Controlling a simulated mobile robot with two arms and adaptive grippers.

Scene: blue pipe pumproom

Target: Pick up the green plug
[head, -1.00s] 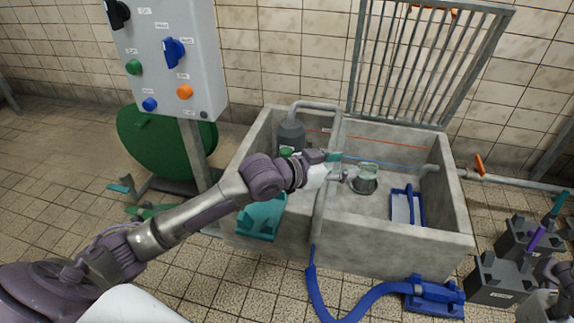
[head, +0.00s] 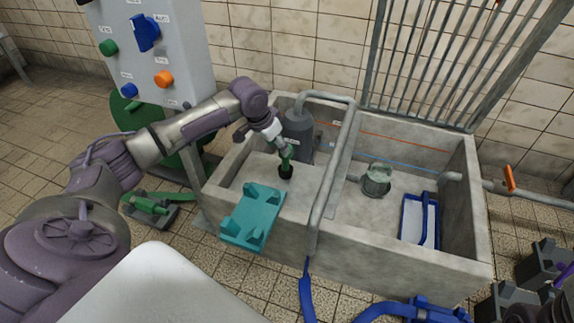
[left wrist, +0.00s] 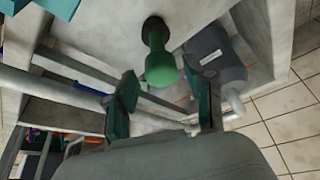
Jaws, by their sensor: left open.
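The green plug (head: 286,157) stands upright with its black base (head: 285,172) in the left part of the concrete basin. In the left wrist view the plug (left wrist: 160,67) has a rounded green head and a dark round foot. My left gripper (head: 283,148) is right at the plug's top, partly covering it in the head view. In the left wrist view the left gripper (left wrist: 166,98) is open, its fingers spread to either side, with the plug's head just beyond the gap between them. I cannot tell whether they touch.
A grey cylinder (head: 298,134) stands close behind the plug, and a teal bracket (head: 253,218) hangs over the basin's front wall. A pipe (head: 326,185) crosses the basin to the right. A control panel (head: 150,50) stands at the left.

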